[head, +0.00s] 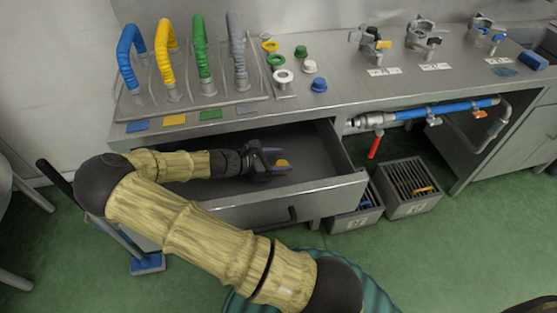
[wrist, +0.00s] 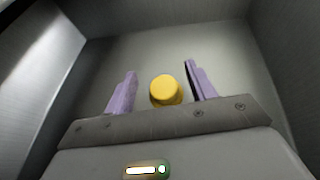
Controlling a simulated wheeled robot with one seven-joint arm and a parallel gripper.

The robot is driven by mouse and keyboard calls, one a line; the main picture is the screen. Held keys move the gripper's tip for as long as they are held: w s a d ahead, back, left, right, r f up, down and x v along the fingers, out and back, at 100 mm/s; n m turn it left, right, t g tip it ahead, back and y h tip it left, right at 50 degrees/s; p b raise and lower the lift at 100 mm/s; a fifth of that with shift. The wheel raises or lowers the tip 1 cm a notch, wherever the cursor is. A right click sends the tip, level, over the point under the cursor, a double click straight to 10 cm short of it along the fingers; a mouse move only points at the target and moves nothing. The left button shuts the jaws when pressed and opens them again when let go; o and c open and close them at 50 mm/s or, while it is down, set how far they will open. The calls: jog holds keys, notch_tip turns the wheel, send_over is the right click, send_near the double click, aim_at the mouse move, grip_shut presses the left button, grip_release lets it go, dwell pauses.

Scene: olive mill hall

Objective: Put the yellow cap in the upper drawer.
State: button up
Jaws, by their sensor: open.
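The yellow cap (head: 282,163) is inside the open upper drawer (head: 325,188), toward its right part. In the wrist view the yellow cap (wrist: 165,90) sits between the two purple fingers of my gripper (wrist: 160,88), with a gap on each side. My gripper (head: 274,162) is open and reaches into the drawer from the left. The cap appears to rest on the drawer floor (wrist: 225,45).
Green, white and blue caps (head: 319,85) stand on the steel counter (head: 345,90). Coloured hoses (head: 166,55) stand at the back left. A red-handled valve (head: 375,146) and grey crates (head: 408,190) are right of the drawer. The drawer walls surround my gripper.

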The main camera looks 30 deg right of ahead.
jog(key=shift+r, duration=0.35)
jog(key=p+v, duration=0.1)
jog(key=v, duration=1.1)
jog(key=shift+r+p, duration=0.2)
jog(key=shift+p, duration=0.2)
jog(key=shift+w, duration=0.1)
